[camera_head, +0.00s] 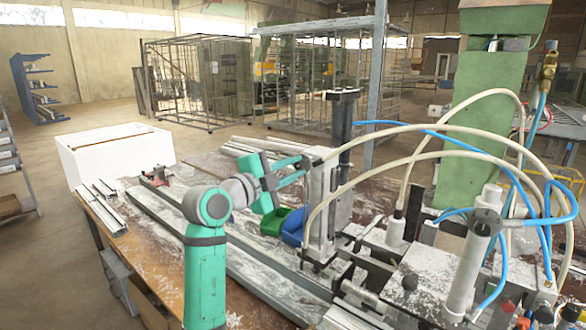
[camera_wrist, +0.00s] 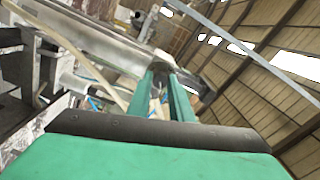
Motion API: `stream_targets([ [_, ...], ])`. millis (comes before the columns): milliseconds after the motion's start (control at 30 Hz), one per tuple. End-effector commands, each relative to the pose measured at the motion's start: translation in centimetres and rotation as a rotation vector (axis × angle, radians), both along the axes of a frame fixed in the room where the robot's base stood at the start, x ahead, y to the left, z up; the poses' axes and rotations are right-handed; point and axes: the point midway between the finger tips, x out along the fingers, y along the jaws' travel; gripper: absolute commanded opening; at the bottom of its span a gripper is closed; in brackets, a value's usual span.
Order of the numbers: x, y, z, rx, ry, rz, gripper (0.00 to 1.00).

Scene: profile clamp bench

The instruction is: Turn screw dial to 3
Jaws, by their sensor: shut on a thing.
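The grey upright clamp unit (camera_head: 322,195) stands on the bench, with a tall dark cylinder (camera_head: 342,118) on it. My gripper (camera_head: 308,162) reaches this unit from the left, near its upper part. Its two green fingers are shut on a small part there, which appears to be the screw dial. The fingertips also show in the wrist view (camera_wrist: 163,72), close together at the grey metal body. The dial is mostly hidden by the fingers, and its number cannot be read.
Pale and blue hoses (camera_head: 440,130) arch over the right side of the bench. Green (camera_head: 274,222) and blue (camera_head: 293,228) bins sit behind the arm. Long metal profiles (camera_head: 250,270) lie along the bench, and a white box (camera_head: 115,155) stands at its far left.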

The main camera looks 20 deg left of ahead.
Motion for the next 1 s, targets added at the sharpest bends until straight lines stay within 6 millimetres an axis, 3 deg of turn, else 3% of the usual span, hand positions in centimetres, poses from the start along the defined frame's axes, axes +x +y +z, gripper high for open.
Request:
stream_targets([
  [500, -0.01, -0.09, 0.07, 0.02, -0.008, -0.002, 0.0],
  [533, -0.01, -0.09, 0.07, 0.02, -0.008, -0.002, 0.24],
  [600, -0.01, -0.09, 0.06, 0.02, -0.008, -0.002, 0.38],
  [1000, -0.66, 0.28, 0.04, 0.018, -0.008, 0.0, 0.38],
])
